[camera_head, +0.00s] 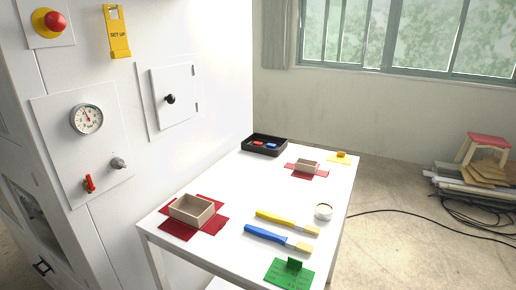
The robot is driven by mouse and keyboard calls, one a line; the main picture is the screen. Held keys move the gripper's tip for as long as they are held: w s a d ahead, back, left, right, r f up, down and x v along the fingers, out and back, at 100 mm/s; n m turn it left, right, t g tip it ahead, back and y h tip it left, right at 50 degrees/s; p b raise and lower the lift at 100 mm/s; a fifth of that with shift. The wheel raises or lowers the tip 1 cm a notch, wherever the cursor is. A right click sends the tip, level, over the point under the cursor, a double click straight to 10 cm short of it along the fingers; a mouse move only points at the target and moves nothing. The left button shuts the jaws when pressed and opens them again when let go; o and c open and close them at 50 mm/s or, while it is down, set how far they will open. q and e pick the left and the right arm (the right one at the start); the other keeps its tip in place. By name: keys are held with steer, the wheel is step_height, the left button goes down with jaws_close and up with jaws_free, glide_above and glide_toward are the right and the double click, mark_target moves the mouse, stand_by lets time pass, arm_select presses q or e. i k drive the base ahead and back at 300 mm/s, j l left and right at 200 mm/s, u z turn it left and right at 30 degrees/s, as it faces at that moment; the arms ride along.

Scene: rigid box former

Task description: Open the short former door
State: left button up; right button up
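A small white door (184,92) with a round black knob (170,99) is set in the white machine's wall. Its hinges (195,75) show on the right edge, and it looks closed in its frame. A lower panel with a dark window (27,213) and a black square handle (42,267) shows at the far left, cut by the picture's edge. I cannot tell which one is the short former door. Neither of my grippers is in view.
Planks and a red-topped stool (488,141) stand right.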

mark_target(15, 166)
steer(key=u, duration=1.7)
steer(key=i+j, duration=0.3)
steer(key=j, duration=0.15)
steer(key=i+j, duration=0.3)
steer(key=j, duration=0.15)
steer(key=i+j+z, duration=0.1)
steer(key=i+j, duration=0.45)
steer(key=j, duration=0.3)
steer(key=i+j, duration=0.3)
steer(key=j, duration=0.2)
